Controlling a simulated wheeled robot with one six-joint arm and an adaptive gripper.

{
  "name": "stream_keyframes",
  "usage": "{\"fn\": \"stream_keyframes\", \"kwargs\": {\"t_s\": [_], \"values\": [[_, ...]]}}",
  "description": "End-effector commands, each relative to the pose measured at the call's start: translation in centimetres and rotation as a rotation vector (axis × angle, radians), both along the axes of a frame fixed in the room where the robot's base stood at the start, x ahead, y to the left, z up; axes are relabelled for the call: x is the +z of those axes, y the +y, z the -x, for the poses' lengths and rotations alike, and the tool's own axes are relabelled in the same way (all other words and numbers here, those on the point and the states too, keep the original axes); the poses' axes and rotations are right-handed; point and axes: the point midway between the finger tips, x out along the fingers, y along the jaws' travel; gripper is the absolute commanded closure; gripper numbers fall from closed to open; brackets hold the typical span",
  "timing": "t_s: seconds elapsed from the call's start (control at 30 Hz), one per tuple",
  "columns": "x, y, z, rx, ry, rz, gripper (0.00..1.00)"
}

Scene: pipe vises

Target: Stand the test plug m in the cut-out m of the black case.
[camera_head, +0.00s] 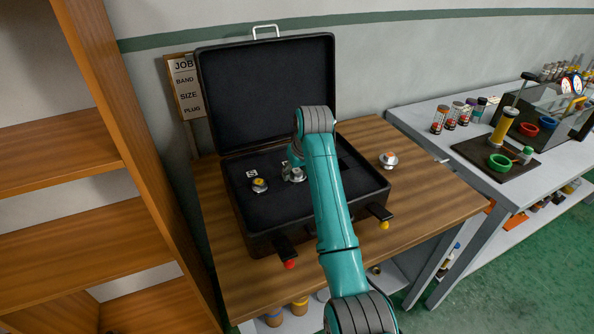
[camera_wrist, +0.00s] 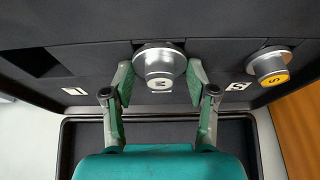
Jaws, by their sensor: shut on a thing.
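The black case (camera_head: 262,219) stands open on the wooden table. My gripper (camera_wrist: 160,82) is shut on a silver plug (camera_wrist: 159,66), with a green-padded finger on each side. In the head view the held plug (camera_head: 294,175) is over the middle of the case's foam and partly hidden by my arm. In the wrist view a white label, which looks like M seen upside down (camera_wrist: 160,85), shows just beside the plug. The plug covers where cut-out m would be; I cannot tell whether it is seated or just above the foam.
A yellow-marked plug S (camera_wrist: 271,67) stands in the foam beside its S label (camera_wrist: 236,86). An empty dark cut-out (camera_wrist: 40,62) lies near the L label (camera_wrist: 74,91). Another silver plug with an orange mark (camera_head: 388,160) stands on the table right of the case.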

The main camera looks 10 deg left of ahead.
Motion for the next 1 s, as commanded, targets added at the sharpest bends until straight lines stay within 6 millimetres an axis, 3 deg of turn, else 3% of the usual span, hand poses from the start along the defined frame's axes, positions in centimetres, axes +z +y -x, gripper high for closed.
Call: {"fn": "stream_keyframes", "kwargs": {"t_s": [0.03,0.07,0.13,0.17,0.57,0.77,1.0], "values": [[-1.1,-0.1,0.3,0.000,0.015,0.006,0.82],[-1.1,-0.1,0.3,0.000,0.016,0.007,0.38],[-1.3,-0.1,0.3,-0.001,0.019,0.008,0.20],[-1.3,-0.1,0.3,0.000,0.020,0.008,0.18],[-0.6,-0.1,0.2,0.000,0.014,0.007,0.18],[2.1,-0.4,0.6,-0.001,0.008,0.004,0.18],[6.8,-1.5,2.2,-0.001,0.007,0.003,0.18]]}}
